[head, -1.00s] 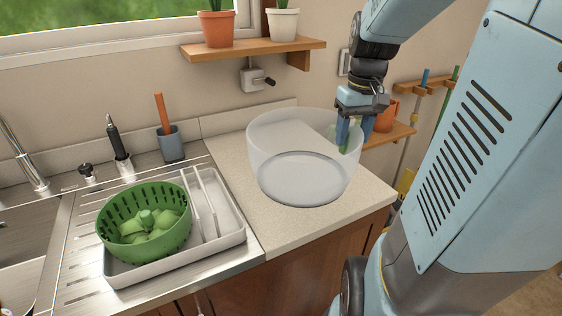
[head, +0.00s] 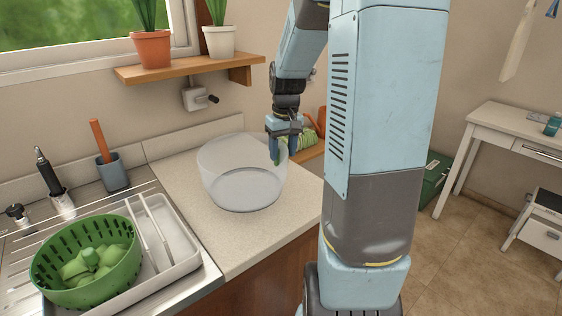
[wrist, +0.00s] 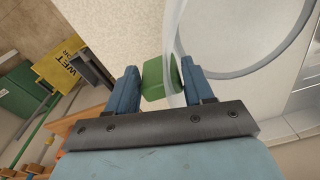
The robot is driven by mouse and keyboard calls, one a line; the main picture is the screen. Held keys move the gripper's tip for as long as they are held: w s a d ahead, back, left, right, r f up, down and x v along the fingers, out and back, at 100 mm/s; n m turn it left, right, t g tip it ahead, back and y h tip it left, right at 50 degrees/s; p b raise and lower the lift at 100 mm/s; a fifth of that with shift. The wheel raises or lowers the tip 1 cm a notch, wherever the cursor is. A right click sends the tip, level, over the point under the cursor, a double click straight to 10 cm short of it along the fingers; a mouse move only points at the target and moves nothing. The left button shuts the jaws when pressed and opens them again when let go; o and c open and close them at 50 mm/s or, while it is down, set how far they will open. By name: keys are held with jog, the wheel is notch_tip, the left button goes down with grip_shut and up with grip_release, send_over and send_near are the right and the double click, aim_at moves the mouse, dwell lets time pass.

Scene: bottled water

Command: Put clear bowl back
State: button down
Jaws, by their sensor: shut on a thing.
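The clear bowl (head: 240,188) stands upright on the pale countertop (head: 225,238), right of the sink. Its curved wall also shows in the wrist view (wrist: 173,40). My gripper (head: 283,155) is at the bowl's right side. In the wrist view its two blue fingers (wrist: 160,82) straddle the bowl wall, with the right finger on the inner side. A small green block (wrist: 155,80) is between the fingers too, beside the wall. My gripper is shut on the wall and seemingly this block; the exact contact is partly hidden.
A white tray (head: 190,262) with a green colander (head: 110,245) stands left on the drainboard. A grey cup (head: 112,174) with an orange handle is behind it. A shelf (head: 190,68) with potted plants is above. A white desk (head: 500,125) stands right, beyond open floor.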

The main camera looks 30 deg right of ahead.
jog(key=shift+w+d+f, duration=0.15)
jog(key=shift+w+f, duration=0.6)
jog(key=shift+f, duration=0.35)
notch_tip(320, 180, down, 3)
jog(key=shift+r, duration=0.2)
jog(key=shift+c, duration=2.1)
grip_release()
